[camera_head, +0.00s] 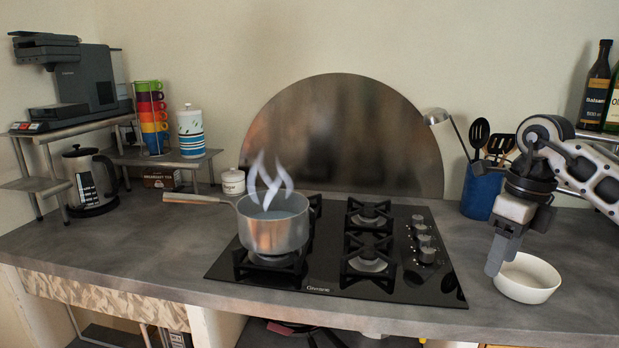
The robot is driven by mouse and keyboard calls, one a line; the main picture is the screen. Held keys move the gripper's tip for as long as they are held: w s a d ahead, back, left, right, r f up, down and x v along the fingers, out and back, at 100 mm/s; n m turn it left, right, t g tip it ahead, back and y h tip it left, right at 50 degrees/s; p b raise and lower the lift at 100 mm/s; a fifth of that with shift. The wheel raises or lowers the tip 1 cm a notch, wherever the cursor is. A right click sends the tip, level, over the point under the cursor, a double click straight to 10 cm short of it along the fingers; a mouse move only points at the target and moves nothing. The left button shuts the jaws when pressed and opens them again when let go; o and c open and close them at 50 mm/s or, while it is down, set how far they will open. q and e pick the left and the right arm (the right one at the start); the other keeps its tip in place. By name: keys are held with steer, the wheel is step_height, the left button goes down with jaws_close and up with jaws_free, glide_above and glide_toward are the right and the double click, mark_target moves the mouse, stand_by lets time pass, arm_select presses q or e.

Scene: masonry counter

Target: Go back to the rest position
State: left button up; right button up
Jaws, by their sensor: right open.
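My right gripper (499,254) comes in from the right and points down at the left rim of a white bowl (528,279) on the counter. It is open, and I see nothing held in it. Whether it touches the bowl's rim I cannot tell. My left gripper is not in view. A metal saucepan (273,229) sits on the front left burner of the black gas hob (335,282), with its handle to the left and white steam shapes above it.
A blue utensil pot (481,193) with dark utensils stands behind my right gripper. Bottles (597,85) are at the back right. A kettle (90,180), a coffee machine (85,80) and stacked coloured cups (152,118) are at the left. The counter's front left (150,250) is clear.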

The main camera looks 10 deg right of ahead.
steer(key=a+f+n+y, duration=0.1)
steer(key=a+f+y, duration=0.35)
steer(key=a, duration=0.45)
steer(key=a+f+n+y, duration=0.1)
steer(key=a+f+y, duration=0.3)
steer(key=a, duration=0.5)
steer(key=s+a+m+t+y, duration=0.3)
steer(key=a+m+t+y, duration=0.2)
steer(key=a+m+y, duration=0.75)
steer(key=d+f+m+t+h, duration=0.3)
steer(key=f+m+t+h, duration=0.75)
steer(key=m, duration=0.75)
steer(key=s+d+f+m+g+h, duration=0.2)
steer(key=s+f+m+h, duration=0.2)
steer(key=s+f, duration=0.3)
steer(key=s+d+f+m+g+h, duration=0.3)
steer(key=s+f+m+h, duration=0.1)
steer(key=s+f+m, duration=0.3)
steer(key=shift+s+d+f+h, duration=0.25)
steer(key=shift+s+f+h, duration=0.05)
steer(key=shift+h, duration=0.05)
steer(key=shift+g, duration=0.25)
